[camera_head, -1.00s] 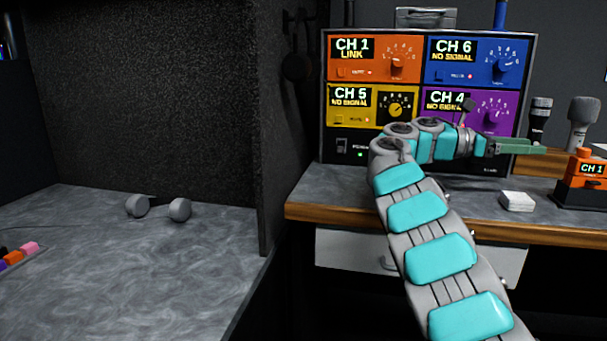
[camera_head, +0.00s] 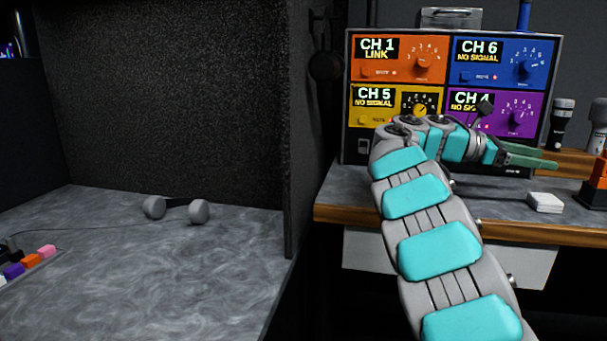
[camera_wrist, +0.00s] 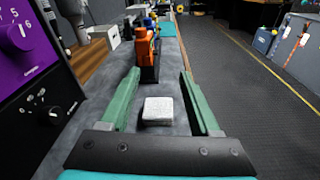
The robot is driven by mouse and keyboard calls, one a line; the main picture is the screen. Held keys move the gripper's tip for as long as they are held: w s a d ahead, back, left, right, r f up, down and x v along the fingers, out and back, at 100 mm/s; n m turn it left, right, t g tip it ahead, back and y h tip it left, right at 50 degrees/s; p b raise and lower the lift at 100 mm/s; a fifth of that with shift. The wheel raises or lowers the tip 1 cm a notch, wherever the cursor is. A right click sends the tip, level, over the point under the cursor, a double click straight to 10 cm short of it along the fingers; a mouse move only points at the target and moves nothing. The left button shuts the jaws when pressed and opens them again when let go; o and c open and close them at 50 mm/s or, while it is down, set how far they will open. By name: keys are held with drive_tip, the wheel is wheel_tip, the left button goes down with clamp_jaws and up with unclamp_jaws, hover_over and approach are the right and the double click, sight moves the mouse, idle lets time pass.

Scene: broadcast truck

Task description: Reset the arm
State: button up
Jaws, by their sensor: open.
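My gripper (camera_head: 532,158) is at the end of my grey and turquoise arm, in front of the channel panel and pointing right. Its two green fingers (camera_wrist: 162,104) are spread apart in the wrist view, with nothing held between them. A white square stack (camera_head: 545,202) lies on the desk below and to the right of the gripper. In the wrist view the white stack (camera_wrist: 158,110) appears between the fingers but farther off, on the desk.
The channel panel (camera_head: 400,74) stands close behind my arm. Microphones (camera_head: 561,122) and an orange device (camera_wrist: 146,48) stand farther right along the desk. A dark partition (camera_head: 301,130) separates the left counter, where headphones (camera_head: 198,211) lie.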

drive_tip(key=s+a+f+m+t+y, duration=0.1)
drive_tip(key=s+a+f+m+y, duration=0.3)
drive_tip(key=s+f, duration=0.45)
drive_tip(key=s+a+f+m+y, duration=0.35)
drive_tip(key=s+f, duration=0.35)
drive_tip(key=s, duration=0.3)
drive_tip(key=s+a+f+m+y, duration=0.3)
drive_tip(key=s+a+f+y, duration=0.1)
drive_tip(key=s+a+f, duration=0.4)
drive_tip(key=s+a+f+m+y, duration=0.3)
drive_tip(key=s+a+f, duration=0.6)
drive_tip(key=a, duration=0.8)
drive_tip(key=s+y, duration=0.1)
drive_tip(key=s, duration=0.2)
drive_tip(key=shift+s+a+m+y, duration=0.15)
drive_tip(key=shift+s+m+y, duration=0.1)
drive_tip(key=shift+m+y, duration=0.1)
drive_tip(key=shift+f, duration=0.1)
